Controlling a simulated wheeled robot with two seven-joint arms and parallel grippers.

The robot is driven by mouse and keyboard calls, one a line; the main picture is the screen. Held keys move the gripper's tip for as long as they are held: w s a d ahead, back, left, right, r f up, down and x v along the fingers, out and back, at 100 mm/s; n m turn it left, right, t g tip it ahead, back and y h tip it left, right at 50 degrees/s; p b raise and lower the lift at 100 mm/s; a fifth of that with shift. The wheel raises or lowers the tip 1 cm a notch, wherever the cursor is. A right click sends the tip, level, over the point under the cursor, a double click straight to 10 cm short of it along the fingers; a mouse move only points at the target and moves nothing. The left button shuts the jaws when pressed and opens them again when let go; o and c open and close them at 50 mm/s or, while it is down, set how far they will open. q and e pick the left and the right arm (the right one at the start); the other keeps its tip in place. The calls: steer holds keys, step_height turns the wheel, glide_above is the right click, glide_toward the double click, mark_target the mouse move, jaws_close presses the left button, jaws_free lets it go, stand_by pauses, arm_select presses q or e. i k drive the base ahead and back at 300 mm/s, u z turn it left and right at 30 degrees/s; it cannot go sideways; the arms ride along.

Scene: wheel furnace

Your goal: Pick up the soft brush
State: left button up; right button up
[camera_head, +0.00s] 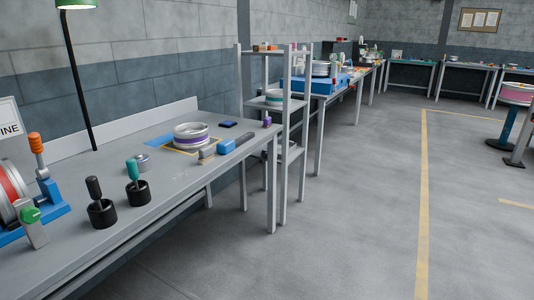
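I cannot tell for sure which item is the soft brush. A small brown and grey block (207,156), possibly a brush, lies on the grey workbench (165,219) near its right front edge. A blue block (226,146) is next to it. Two black cups stand at the bench front; a tool with a black handle (94,188) is upright in the left cup (102,214), and one with a green handle (132,169) in the right cup (137,193). The tool ends inside are hidden. Neither of my grippers is in view.
A white and purple wheel (192,136) sits within a yellow outline on the bench. A blue fixture with a red wheel (10,190) is at the left. A lamp pole (76,80) rises behind. A grey shelf rack (242,90) stands past the bench. The right floor (350,210) is open.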

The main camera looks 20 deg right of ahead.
mark_target(206, 155)
steer(key=z, duration=0.25)
steer(key=k, duration=0.4)
steer(key=z, duration=0.85)
steer(key=i, duration=1.85)
steer(key=u, duration=0.75)
